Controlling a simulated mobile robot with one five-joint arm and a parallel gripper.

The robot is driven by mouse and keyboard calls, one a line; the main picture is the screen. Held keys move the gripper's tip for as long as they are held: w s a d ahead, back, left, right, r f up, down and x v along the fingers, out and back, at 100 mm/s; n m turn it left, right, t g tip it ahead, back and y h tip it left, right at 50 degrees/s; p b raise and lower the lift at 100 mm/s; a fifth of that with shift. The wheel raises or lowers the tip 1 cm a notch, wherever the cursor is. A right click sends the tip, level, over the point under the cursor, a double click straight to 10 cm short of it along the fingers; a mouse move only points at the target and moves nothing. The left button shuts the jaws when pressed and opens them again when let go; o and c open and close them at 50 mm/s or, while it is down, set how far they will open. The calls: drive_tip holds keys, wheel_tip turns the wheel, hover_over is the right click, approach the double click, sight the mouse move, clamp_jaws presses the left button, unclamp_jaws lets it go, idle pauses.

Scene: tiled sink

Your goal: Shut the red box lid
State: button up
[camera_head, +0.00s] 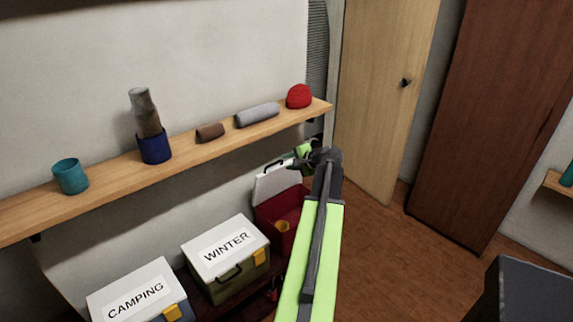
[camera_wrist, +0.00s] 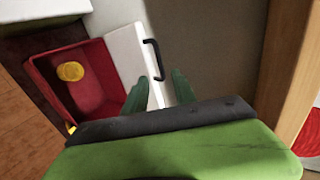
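The red box (camera_head: 268,215) stands at the right end of the row of boxes, below the shelf. Its white lid (camera_head: 272,184) is raised open at the wall side. In the wrist view the open red box (camera_wrist: 88,88) has a round yellow thing (camera_wrist: 70,71) inside, and the lid (camera_wrist: 127,47) with its dark handle (camera_wrist: 154,58) stands beside the opening. My gripper (camera_head: 304,158) is close to the raised lid. Its two green fingers (camera_wrist: 158,82) are apart, with the lower part of the lid showing between them; contact cannot be told.
A wooden shelf (camera_head: 105,183) with several small items runs above the boxes. Closed boxes labelled WINTER (camera_head: 226,247) and CAMPING (camera_head: 137,296) stand left of the red box. A door (camera_head: 385,90) and brown wardrobe (camera_head: 485,130) are at right, with clear floor before them.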

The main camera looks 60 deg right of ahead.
sight(274, 164)
drive_tip(key=b+x, duration=0.2)
drive_tip(key=x, duration=0.3)
drive_tip(key=b+x, duration=0.3)
drive_tip(key=x, duration=0.3)
drive_tip(key=shift+a+b, duration=0.25)
drive_tip(key=shift+b, duration=0.05)
drive_tip(key=shift+w, duration=0.1)
drive_tip(key=shift+a, duration=0.1)
drive_tip(key=c, duration=0.7)
drive_tip(key=shift+o, duration=0.2)
